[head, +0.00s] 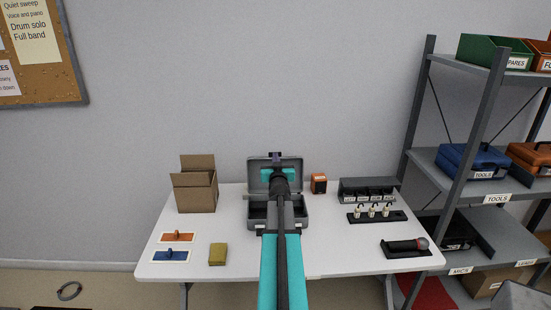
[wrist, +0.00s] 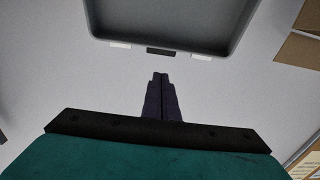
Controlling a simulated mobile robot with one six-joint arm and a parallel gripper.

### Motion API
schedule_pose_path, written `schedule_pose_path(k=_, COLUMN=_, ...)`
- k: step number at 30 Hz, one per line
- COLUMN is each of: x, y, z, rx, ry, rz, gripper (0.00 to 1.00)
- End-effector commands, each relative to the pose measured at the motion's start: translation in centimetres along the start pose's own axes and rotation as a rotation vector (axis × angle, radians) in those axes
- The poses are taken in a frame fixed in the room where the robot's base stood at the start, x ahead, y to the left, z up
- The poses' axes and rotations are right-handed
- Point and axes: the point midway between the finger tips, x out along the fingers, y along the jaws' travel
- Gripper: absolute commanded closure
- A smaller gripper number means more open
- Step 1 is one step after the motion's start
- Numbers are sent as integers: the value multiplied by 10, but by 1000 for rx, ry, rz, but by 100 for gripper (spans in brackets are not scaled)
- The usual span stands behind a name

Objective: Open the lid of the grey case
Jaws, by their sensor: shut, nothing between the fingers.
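The grey case stands on the white table in the head view, with its lid (head: 254,163) raised upright at the back and its base (head: 301,208) open towards me. My arm hides the middle of both. In the wrist view the lid (wrist: 170,20) shows its hollow inner side at the top, with two pale latches (wrist: 200,56) and a dark handle (wrist: 160,51) on its rim. My gripper (wrist: 160,76) is shut and empty, just apart from that rim in the picture. In the head view my gripper (head: 277,156) is at the lid's top edge.
A cardboard box (head: 195,192) stands left of the case. An orange box (head: 319,184) and a grey rack (head: 368,190) are to its right. A yellow block (head: 217,255) lies front left, and a microphone (head: 406,247) front right. Metal shelves (head: 482,125) stand right.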

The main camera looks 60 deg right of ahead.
Motion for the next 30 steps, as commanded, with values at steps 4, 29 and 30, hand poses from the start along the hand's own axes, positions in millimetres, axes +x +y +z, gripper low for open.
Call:
schedule_pose_path(k=4, x=-15, y=-3, z=-5, rx=0, ry=0, rz=-1, gripper=100)
schedule_pose_path(k=29, x=-32, y=-11, z=-10, rx=1, ry=0, rz=-7, gripper=100)
schedule_pose_path(k=30, x=-32, y=-11, z=-10, rx=1, ry=0, rz=-7, gripper=100)
